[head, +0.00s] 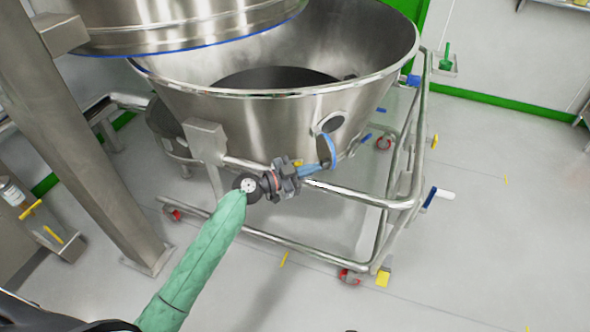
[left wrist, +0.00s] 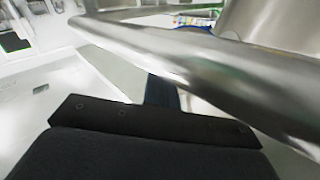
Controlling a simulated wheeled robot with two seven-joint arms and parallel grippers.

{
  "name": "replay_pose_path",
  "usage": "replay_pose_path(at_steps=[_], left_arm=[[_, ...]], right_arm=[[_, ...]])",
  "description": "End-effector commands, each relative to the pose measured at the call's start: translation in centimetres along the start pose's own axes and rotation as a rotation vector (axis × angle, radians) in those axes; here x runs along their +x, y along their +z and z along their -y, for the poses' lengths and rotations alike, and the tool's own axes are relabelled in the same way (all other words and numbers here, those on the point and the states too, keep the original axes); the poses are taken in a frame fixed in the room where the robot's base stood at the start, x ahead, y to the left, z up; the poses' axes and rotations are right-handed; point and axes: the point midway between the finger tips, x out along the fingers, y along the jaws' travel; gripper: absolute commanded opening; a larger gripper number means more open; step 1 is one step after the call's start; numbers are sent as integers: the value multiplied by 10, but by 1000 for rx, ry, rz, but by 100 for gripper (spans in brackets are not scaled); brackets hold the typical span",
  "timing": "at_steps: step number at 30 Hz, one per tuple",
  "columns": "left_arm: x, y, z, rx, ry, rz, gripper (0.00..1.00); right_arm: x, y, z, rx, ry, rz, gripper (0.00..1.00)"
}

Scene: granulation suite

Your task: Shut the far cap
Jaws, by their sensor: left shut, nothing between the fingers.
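A round port (head: 332,121) with a metal rim and dark centre sits on the outer wall of the steel bowl (head: 240,115). A curved blue-edged piece (head: 330,147) hangs just below it, which looks like the open cap; I cannot tell its hinge. My left gripper (head: 324,166) is shut and empty, its blue fingers just below the port by this piece. I cannot tell whether they touch it. In the left wrist view the dark gripper body fills the bottom, and a blue finger (left wrist: 161,92) runs partly behind a steel tube. My right gripper is not in view.
The trolley frame's steel rail (head: 360,197) passes close to my left gripper, and the steel tube (left wrist: 190,55) crosses the wrist view. A steel column (head: 85,130) stands left. A large blue-edged vessel (head: 180,30) hangs above the bowl. The floor at right is mostly clear.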

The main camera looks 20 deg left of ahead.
Motion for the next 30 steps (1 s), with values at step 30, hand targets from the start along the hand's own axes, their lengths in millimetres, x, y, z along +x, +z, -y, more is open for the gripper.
replay_pose_path(at_steps=[30], left_arm=[[27,0,-11,1,-234,0,0]], right_arm=[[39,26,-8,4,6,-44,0]])
